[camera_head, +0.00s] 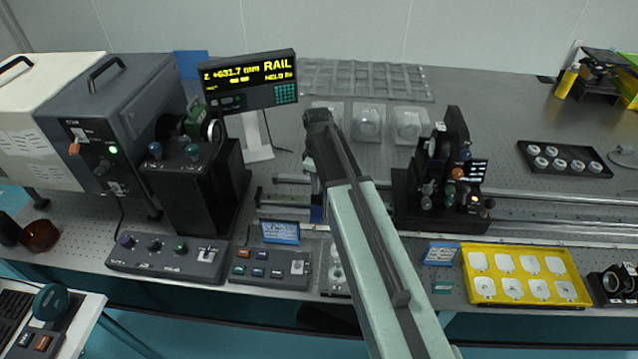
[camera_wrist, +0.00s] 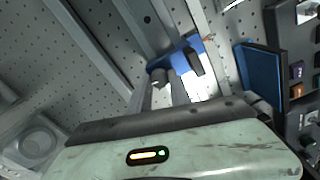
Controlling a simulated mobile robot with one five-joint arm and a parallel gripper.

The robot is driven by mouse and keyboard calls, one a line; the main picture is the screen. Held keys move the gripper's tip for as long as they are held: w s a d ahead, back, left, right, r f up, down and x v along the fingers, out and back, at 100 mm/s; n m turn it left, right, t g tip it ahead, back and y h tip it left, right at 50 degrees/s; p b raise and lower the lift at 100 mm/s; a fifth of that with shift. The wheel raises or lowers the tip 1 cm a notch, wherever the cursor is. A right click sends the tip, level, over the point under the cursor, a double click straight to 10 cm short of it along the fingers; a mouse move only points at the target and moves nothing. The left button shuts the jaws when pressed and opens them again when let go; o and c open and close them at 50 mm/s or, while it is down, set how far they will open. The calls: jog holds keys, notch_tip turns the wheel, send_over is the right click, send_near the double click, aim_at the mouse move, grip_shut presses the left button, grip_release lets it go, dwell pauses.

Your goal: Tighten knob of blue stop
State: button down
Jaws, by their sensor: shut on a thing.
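The blue stop (camera_wrist: 187,54) sits across the rail in the wrist view, with a dark block on its right part. Its small dark knob (camera_wrist: 158,76) is at its lower left end, between my fingertips. My gripper (camera_wrist: 162,84) is shut on the knob, with one finger on each side. In the head view my arm hides most of the stop; only a small blue part (camera_head: 317,214) shows beside the arm. The fingertips cannot be made out there.
The rail (camera_head: 540,202) runs left to right, with a black optics mount (camera_head: 440,205) to the right of my arm. A display (camera_head: 250,82) reads "RAIL" and "+631.7 mm". A blue-framed sign (camera_head: 280,232), button boxes (camera_head: 268,268) and a yellow tray (camera_head: 525,299) line the front edge.

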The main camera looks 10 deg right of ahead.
jog(key=shift+s+a+n, duration=0.1)
jog(key=shift+s+n, duration=0.05)
jog(key=shift+n, duration=0.55)
jog(key=c, duration=1.2)
grip_release()
jog(key=shift+r+p, duration=0.45)
jog(key=shift+p, duration=0.05)
notch_tip(320, 180, up, 7)
jog(key=p, duration=0.7)
jog(key=shift+r, duration=0.1)
